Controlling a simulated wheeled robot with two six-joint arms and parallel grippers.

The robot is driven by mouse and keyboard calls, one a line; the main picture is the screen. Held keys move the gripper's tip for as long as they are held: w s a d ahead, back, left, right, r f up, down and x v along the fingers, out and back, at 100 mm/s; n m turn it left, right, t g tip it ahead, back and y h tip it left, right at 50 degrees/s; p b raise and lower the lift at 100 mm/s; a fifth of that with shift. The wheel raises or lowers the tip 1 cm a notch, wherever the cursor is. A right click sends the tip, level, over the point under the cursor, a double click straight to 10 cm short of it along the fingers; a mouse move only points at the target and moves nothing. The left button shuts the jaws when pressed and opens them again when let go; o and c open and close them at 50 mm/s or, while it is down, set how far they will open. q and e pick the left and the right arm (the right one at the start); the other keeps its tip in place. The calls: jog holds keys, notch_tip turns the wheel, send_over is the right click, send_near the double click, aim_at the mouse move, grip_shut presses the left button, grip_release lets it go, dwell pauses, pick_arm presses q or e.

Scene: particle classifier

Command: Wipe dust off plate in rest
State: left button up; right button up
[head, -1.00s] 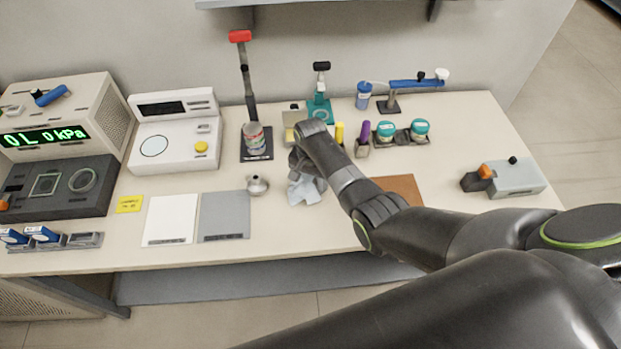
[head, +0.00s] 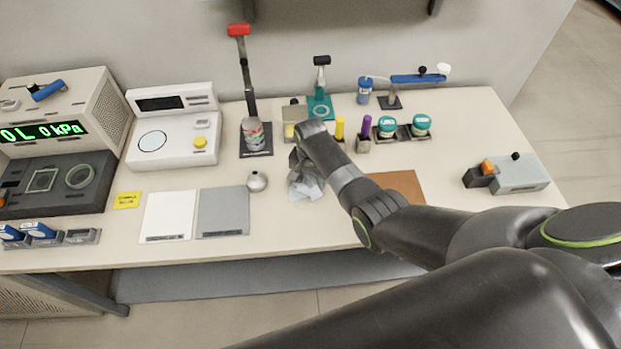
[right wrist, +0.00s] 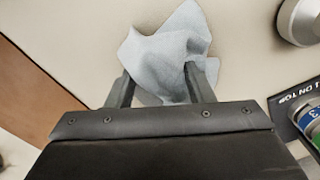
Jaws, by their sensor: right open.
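A crumpled light blue-grey cloth (head: 311,189) lies on the bench near the middle. It also shows in the right wrist view (right wrist: 165,50). My right gripper (head: 300,170) is at the cloth and partly hides it in the head view. In the right wrist view my right gripper (right wrist: 163,78) is open, with cloth between and beside its fingers. A small upright plate-like piece (head: 293,112) with a yellow part stands behind the gripper, partly hidden by my arm. I cannot tell for sure whether it is the plate in its rest, and no dust can be made out. My left gripper is out of view.
A small round metal container (head: 257,181) sits left of the cloth. A grey mat (head: 223,212) and a white mat (head: 170,215) lie further left. A can (head: 253,134) on a dark stand is behind. A brown board (head: 402,186) lies right, partly under my arm.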

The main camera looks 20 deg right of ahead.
jog(key=shift+s, duration=0.1)
grip_shut()
dwell(0.4)
